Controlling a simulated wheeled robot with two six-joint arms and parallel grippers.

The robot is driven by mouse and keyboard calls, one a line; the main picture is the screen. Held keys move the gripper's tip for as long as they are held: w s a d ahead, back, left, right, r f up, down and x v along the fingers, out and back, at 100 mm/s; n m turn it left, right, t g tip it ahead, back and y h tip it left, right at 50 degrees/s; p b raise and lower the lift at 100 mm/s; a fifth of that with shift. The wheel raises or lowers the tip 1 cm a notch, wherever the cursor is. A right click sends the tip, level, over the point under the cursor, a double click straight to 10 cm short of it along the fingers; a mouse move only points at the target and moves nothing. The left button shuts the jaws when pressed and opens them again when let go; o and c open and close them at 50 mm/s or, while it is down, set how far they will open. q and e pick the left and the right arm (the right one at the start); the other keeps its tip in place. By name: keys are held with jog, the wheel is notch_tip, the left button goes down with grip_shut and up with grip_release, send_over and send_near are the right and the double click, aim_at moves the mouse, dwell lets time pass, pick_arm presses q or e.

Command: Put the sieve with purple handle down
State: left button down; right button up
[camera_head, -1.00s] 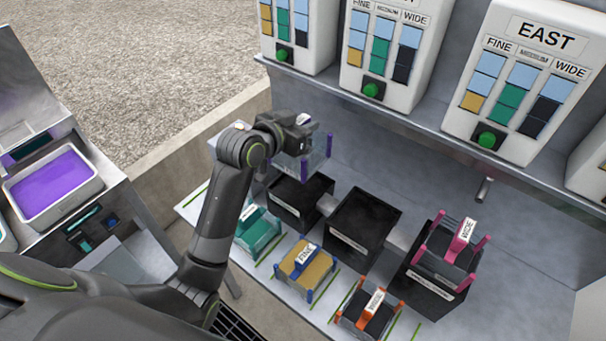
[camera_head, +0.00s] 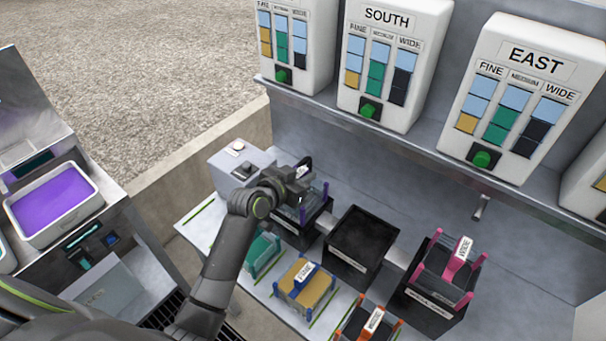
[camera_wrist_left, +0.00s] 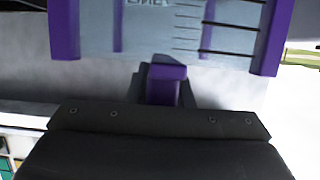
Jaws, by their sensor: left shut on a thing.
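The sieve with purple handle has a clear body and purple corner posts. In the head view the sieve (camera_head: 316,203) is at the leftmost black box (camera_head: 306,239), with its lower part at the box's top; I cannot tell whether it rests there. My left gripper (camera_head: 299,184) is shut on its handle from above. In the left wrist view the purple handle (camera_wrist_left: 162,86) is at the dark gripper, and the sieve's scale-marked wall and purple posts fill the top. My right gripper is not in view.
An empty-looking black box (camera_head: 360,243) stands in the middle, and another at right carries a pink-handled WIDE sieve (camera_head: 452,262). Teal, blue FINE (camera_head: 305,288) and orange sieves lie in front. A grey button box (camera_head: 238,163) stands behind my left arm. Dispensers hang above.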

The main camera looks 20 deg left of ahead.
pick_arm(q)
jog(key=shift+f, duration=0.15)
jog(key=c, duration=1.3)
grip_release()
jog(key=shift+r, duration=0.25)
jog(key=shift+s+a, duration=0.15)
jog(key=shift+s, duration=0.25)
jog(key=b+v, duration=0.1)
jog(key=v, duration=1)
jog(key=shift+s+r, duration=0.1)
jog(key=shift+r, duration=0.05)
